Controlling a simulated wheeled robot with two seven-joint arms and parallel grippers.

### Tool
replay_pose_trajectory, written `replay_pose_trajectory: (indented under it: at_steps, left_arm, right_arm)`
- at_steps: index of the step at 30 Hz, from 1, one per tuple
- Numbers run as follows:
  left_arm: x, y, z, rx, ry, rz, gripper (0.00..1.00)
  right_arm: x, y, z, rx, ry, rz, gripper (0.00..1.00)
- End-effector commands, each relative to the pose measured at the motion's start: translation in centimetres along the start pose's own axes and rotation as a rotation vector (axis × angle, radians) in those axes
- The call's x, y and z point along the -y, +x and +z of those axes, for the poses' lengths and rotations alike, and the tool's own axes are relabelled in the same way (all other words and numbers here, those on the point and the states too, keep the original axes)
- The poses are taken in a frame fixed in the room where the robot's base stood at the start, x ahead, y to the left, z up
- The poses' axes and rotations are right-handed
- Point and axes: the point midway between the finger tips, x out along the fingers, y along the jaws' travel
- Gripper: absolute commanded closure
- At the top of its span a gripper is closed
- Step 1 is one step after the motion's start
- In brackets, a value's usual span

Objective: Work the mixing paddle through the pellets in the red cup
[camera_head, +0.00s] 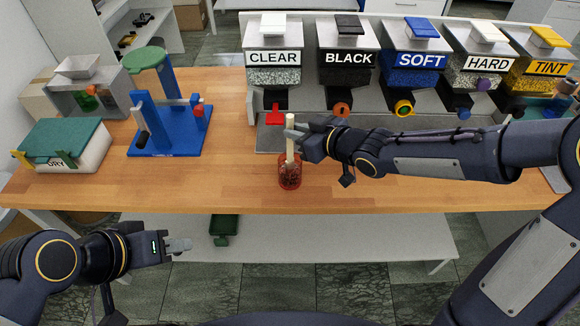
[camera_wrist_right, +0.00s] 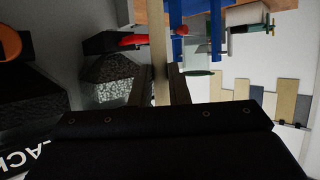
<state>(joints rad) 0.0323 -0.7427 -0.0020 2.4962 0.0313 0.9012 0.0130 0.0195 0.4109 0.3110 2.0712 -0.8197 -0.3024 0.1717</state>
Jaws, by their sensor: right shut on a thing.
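The red cup (camera_head: 290,178) stands on the wooden table near its front edge, with dark pellets visible inside. The pale mixing paddle (camera_head: 290,150) stands nearly upright, its lower end in the cup. My right gripper (camera_head: 292,135) is shut on the paddle's upper part, above the cup. In the right wrist view the paddle (camera_wrist_right: 159,50) runs between the two fingers (camera_wrist_right: 161,88). The cup does not show there. My left gripper (camera_head: 182,245) is in front of the table, below its edge, away from the cup; its finger gap cannot be made out.
Labelled hoppers CLEAR (camera_head: 273,60), BLACK (camera_head: 348,60), SOFT, HARD and TINT stand along the back. A blue press (camera_head: 165,140), a grey machine (camera_head: 85,95) and a green-lidded DRY box (camera_head: 65,145) stand at left. The table left of the cup is clear.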

Motion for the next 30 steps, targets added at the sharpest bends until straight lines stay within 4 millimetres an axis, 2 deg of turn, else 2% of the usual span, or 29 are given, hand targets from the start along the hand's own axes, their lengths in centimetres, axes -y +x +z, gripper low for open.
replay_pose_trajectory:
  at_steps: [1, 21, 30]
  left_arm:
    - [-0.4, -0.9, -0.4, 0.000, 0.000, 0.000, 0.64]
    - [-2.9, -6.3, -3.2, 0.000, 0.000, 0.000, 0.64]
    - [-3.0, -6.6, -3.3, 0.000, 0.000, 0.000, 0.64]
  right_arm:
    - [-0.1, -0.4, -1.0, 0.000, 0.000, 0.000, 1.00]
    - [-0.3, -2.7, -7.3, -0.001, 0.000, 0.001, 1.00]
    - [-0.5, -3.4, -9.2, -0.001, 0.000, 0.002, 1.00]
